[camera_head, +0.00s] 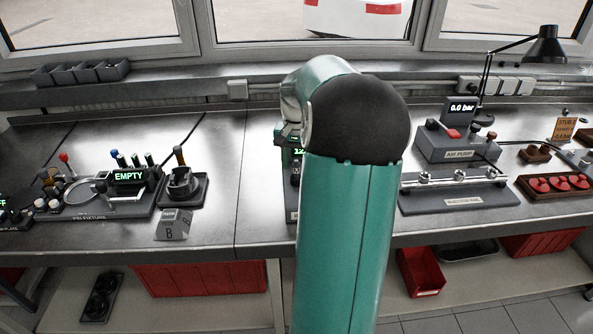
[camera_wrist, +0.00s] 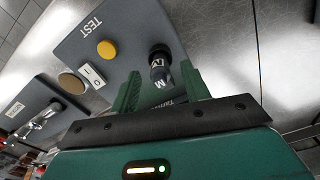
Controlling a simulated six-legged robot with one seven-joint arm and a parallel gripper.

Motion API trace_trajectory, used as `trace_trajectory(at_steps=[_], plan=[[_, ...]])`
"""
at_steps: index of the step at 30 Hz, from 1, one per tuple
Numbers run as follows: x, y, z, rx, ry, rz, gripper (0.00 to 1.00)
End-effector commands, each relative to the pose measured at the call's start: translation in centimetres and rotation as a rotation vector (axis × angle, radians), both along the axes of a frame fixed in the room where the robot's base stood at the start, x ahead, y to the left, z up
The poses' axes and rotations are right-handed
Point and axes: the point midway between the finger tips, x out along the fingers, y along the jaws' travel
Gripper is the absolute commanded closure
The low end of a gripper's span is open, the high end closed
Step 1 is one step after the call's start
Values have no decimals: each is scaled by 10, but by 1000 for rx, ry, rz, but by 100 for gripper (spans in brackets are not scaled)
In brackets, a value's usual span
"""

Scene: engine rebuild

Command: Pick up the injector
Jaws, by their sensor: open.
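In the wrist view my gripper (camera_wrist: 162,82) shows two green fingers spread apart with nothing held between them. A short dark cylindrical piece with white lettering (camera_wrist: 160,66) stands on a grey panel marked TEST, between and just beyond the fingertips. I cannot tell whether it is the injector or a knob, nor whether a finger touches it. In the head view my own green arm covers the middle of the bench and hides my gripper. A grey rail stand (camera_head: 463,199) with several metal fittings lies right of the arm; no injector is clearly identifiable there.
The TEST panel (camera_wrist: 88,32) carries a yellow button (camera_wrist: 106,49) and a white switch (camera_wrist: 93,76). The air pump (camera_head: 458,142) stands behind the rail stand. The pin fixture (camera_head: 105,205) and a grey block marked B (camera_head: 173,226) are left. Bare bench (camera_head: 225,190) lies left of my arm.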

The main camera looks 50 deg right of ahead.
Motion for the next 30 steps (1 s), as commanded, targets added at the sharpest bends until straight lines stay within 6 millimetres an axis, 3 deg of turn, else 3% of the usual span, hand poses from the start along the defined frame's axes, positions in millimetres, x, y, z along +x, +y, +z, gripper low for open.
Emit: trace_trajectory(at_steps=[6,14,23,30], plan=[[0,0,-1,0,0,1,53],[0,0,-1,0,0,0,100],[0,0,0,-1,0,0,100],[1,0,18,-4,-1,1,100]])
